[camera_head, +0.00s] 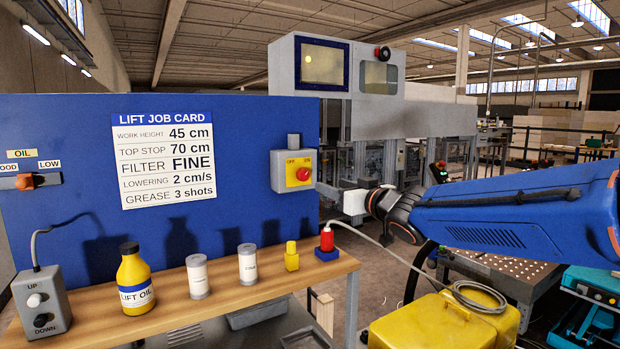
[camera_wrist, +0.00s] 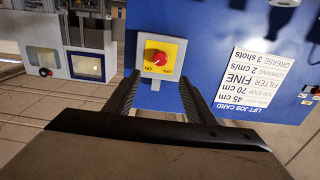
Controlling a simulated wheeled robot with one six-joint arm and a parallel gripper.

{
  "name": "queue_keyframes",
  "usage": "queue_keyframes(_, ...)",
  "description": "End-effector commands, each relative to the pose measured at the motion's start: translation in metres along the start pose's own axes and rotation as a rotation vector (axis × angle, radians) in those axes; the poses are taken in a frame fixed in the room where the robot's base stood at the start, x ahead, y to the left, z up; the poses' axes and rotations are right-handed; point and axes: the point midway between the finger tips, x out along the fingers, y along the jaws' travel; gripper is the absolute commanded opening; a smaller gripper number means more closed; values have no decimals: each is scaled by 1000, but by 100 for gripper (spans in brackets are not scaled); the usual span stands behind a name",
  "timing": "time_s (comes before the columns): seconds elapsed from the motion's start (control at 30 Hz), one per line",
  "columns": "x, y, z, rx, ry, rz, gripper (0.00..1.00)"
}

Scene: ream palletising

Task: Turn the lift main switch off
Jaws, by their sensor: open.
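The lift main switch is a red knob (camera_head: 303,174) on a yellow plate, mounted on a grey box (camera_head: 278,172) at the right end of the blue panel. OFF and ON labels sit above the knob, OFF at left. I cannot tell which label the knob points to. In the wrist view, which is upside down, the red knob (camera_wrist: 160,58) lies ahead, between the lines of my two fingers. My gripper (camera_wrist: 159,82) is open and empty, apart from the knob. In the head view my gripper (camera_head: 325,189) is just right of the switch box.
A job card (camera_head: 166,158) hangs on the blue panel (camera_head: 60,125). Below, a wooden bench (camera_head: 240,291) holds an oil bottle (camera_head: 135,284), two white canisters, a yellow item and a red-and-blue item (camera_head: 327,243). A button box (camera_head: 42,302) stands at left. A yellow case (camera_head: 440,325) is at lower right.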

Motion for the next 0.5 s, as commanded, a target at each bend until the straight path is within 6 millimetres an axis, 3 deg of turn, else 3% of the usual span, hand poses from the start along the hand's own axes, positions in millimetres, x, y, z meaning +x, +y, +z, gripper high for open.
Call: queue_keyframes(0.5, 86, 0, 1, 1, -2, 0, 50)
